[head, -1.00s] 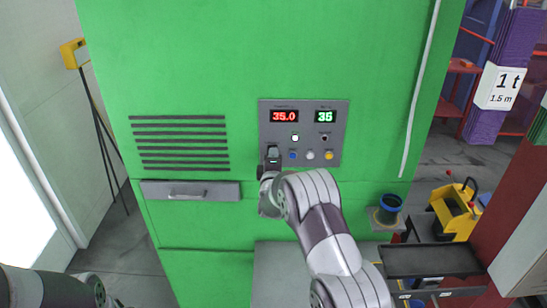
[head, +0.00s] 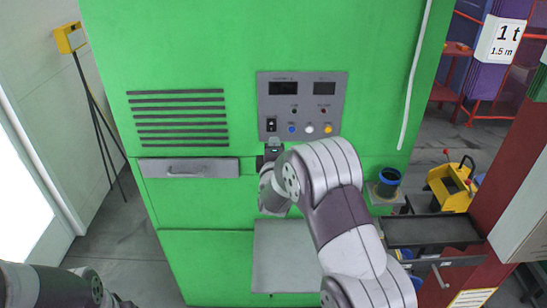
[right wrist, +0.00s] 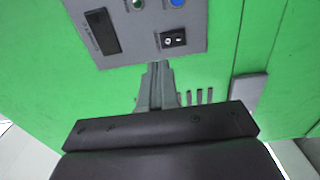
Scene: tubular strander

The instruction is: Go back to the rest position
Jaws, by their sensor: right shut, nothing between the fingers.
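My right gripper (head: 273,150) is shut and empty, just below the lower left of the grey control panel (head: 302,88) on the green cabinet (head: 180,60). In the right wrist view the closed fingers (right wrist: 157,75) point at the panel's edge, close to a black rocker switch (right wrist: 173,39). The switch also shows in the head view (head: 271,125). Both panel displays (head: 283,88) are dark. Blue, white and yellow buttons (head: 309,128) sit in a row beside the switch. My left arm shows at the lower left of the head view, but its gripper is out of view.
A grey ledge (head: 285,255) juts out below the panel. A blue cup-like container (head: 389,177) stands on a small bracket at the right. A black tray (head: 432,232) and a yellow machine (head: 452,187) are farther right. A vented grille (head: 178,118) and drawer handle (head: 186,170) are left.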

